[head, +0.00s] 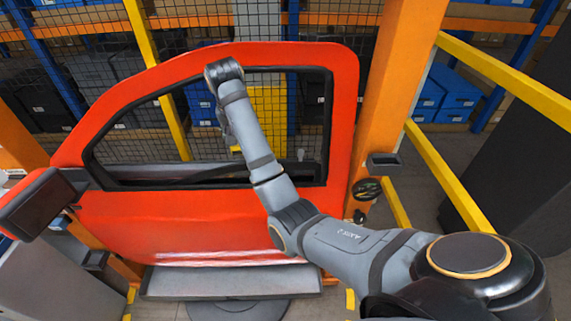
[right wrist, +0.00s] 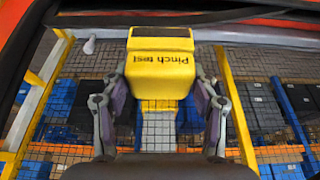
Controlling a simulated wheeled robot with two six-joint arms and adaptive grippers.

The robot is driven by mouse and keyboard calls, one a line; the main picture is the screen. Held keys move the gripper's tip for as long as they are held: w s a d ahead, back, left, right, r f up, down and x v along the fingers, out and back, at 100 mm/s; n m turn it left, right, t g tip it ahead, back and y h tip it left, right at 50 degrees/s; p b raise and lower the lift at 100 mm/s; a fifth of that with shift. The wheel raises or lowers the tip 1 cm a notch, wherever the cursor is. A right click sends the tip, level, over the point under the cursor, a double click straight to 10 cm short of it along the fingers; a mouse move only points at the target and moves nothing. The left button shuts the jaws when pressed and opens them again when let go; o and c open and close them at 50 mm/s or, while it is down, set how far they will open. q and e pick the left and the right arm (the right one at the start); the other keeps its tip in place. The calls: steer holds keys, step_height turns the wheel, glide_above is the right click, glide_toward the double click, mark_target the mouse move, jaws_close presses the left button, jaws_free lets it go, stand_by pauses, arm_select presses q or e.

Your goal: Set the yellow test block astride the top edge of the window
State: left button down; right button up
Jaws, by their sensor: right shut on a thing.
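The yellow test block (right wrist: 160,68), marked "Pinch test", is between the two fingers of my right gripper (right wrist: 159,88) in the right wrist view, and the gripper is shut on it. In the head view my right arm reaches across the window (head: 307,115) of the red door (head: 345,105), its wrist over the upper frame. The gripper (head: 229,130) is mostly hidden behind the arm there. In the right wrist view a dark window frame edge (right wrist: 270,14) runs above the block; I cannot tell whether they touch. My left gripper is not in view.
A black mirror (head: 38,203) sticks out at the door's left. An orange post (head: 395,85) stands close to the door's right, with yellow rails (head: 505,75) beyond. Wire mesh and shelves with blue bins (head: 455,95) are behind the door.

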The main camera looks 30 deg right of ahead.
steer(key=d+f, duration=0.2)
steer(key=d, duration=0.2)
steer(key=s+d+f, duration=0.1)
steer(key=d+f, duration=0.2)
steer(key=d, duration=0.1)
steer(key=s+d+f+b, duration=0.1)
steer(key=d+f, duration=0.2)
steer(key=d, duration=0.1)
steer(key=shift+s+d+f, duration=0.1)
steer(key=shift+s+d, duration=0.1)
steer(key=shift+s+f, duration=0.1)
steer(key=shift+f, duration=0.15)
steer(key=f, duration=0.1)
steer(key=f+p, duration=0.1)
steer(key=f, duration=0.1)
steer(key=shift+d+f, duration=0.2)
steer(key=shift+d, duration=0.2)
steer(key=shift+d+f, duration=0.1)
steer(key=shift+f, duration=0.2)
steer(key=shift+f, duration=0.15)
